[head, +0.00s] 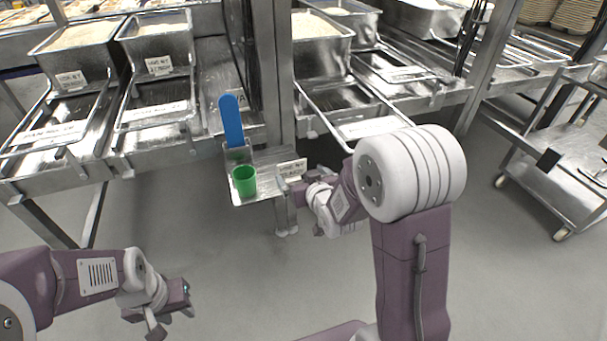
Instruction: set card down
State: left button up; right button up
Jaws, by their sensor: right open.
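A small white card (292,169) with dark print is at the right side of a small metal shelf (266,186). My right gripper (286,184) is open beside the card, at the shelf's right edge. Whether its fingers touch the card is too small to tell. Part of the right gripper is hidden by its own wrist. My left gripper (172,311) is open and empty, low over the floor at the lower left, far from the shelf.
A green cup (244,181) and a blue paddle (232,121) in a metal holder stand on the small shelf. Metal racks with rice pans (160,48) and labelled trays line the back. A steel cart (562,168) stands at right. The floor in front is clear.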

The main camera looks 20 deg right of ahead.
jog(key=s+f+g, duration=0.5)
jog(key=s+g, duration=0.1)
jog(key=s, duration=0.5)
jog(key=s+f+g, duration=0.4)
jog(key=s+g, duration=0.2)
jog(key=s, duration=0.6)
jog(key=shift+s+f+m, duration=0.15)
jog(key=shift+f+m, duration=0.15)
jog(key=shift+f, duration=0.1)
jog(key=shift+r, duration=0.1)
notch_tip(320, 180, up, 33)
jog(key=p, duration=3.3)
